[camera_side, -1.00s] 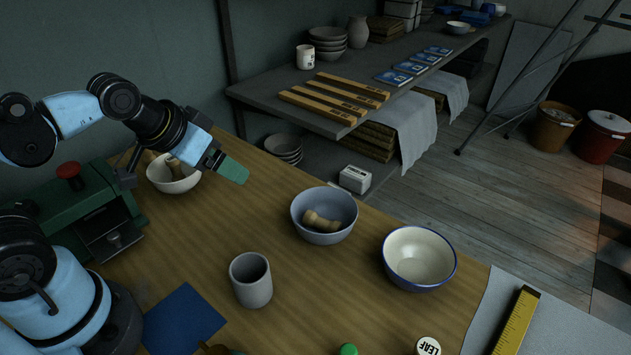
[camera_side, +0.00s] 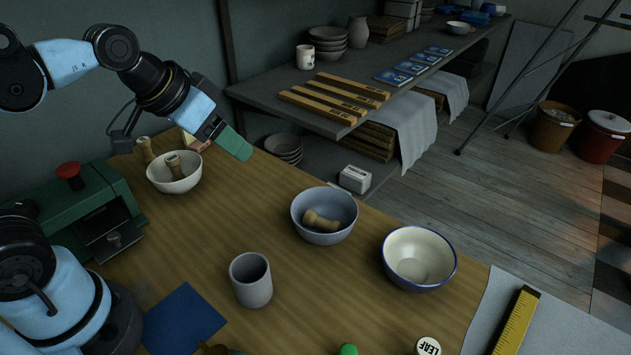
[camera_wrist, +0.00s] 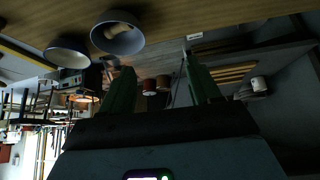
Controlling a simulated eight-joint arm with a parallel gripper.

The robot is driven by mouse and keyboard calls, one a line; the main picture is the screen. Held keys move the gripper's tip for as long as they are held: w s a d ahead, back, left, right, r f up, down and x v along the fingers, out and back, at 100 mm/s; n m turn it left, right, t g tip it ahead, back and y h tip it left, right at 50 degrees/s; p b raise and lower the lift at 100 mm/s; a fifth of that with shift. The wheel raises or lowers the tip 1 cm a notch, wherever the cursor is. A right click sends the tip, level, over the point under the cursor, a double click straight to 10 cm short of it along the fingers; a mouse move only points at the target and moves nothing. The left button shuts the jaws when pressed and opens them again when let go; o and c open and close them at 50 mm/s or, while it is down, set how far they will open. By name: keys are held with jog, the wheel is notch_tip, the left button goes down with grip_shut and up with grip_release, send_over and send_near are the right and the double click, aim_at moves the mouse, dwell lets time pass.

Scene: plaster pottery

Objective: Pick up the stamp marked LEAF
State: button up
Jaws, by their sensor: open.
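A round pale disc marked LEAF (camera_side: 429,347) shows at the bottom edge of the side view; the rest of that stamp is cut off by the frame. My gripper (camera_side: 236,145), with green fingers, is in the air over the far edge of the bench, well away from the LEAF disc. In the wrist view my gripper (camera_wrist: 160,78) has its two green fingers apart with nothing between them. A wooden stamp (camera_side: 320,221) lies in the grey-blue bowl (camera_side: 324,238). Another wooden stamp (camera_side: 174,166) is in the white bowl (camera_side: 176,186). Their markings cannot be read.
A blue-rimmed cream bowl (camera_side: 418,279), a grey cup (camera_side: 251,292) and a blue mat (camera_side: 184,320) are on the bench. A green-topped thing (camera_side: 348,350) is left of the LEAF disc. A yellow level (camera_side: 516,321) lies at right. A green press (camera_side: 93,215) stands at left.

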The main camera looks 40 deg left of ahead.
jog(key=w+d+m+g+h, duration=0.3)
jog(key=d+m+g+h, duration=0.5)
jog(key=d, duration=0.9)
jog(key=m+g+h, duration=0.3)
jog(key=m+h, duration=0.1)
jog(key=m, duration=0.9)
send_over(426, 345)
jog(key=w+a, duration=0.2)
jog(key=a, duration=0.4)
notch_tip(426, 345, down, 12)
jog(key=shift+f+x, duration=0.2)
jog(key=shift+x, duration=3.6)
jog(key=shift+a, duration=0.1)
jog(key=shift+c, duration=0.3)
jog(key=c, duration=0.9)
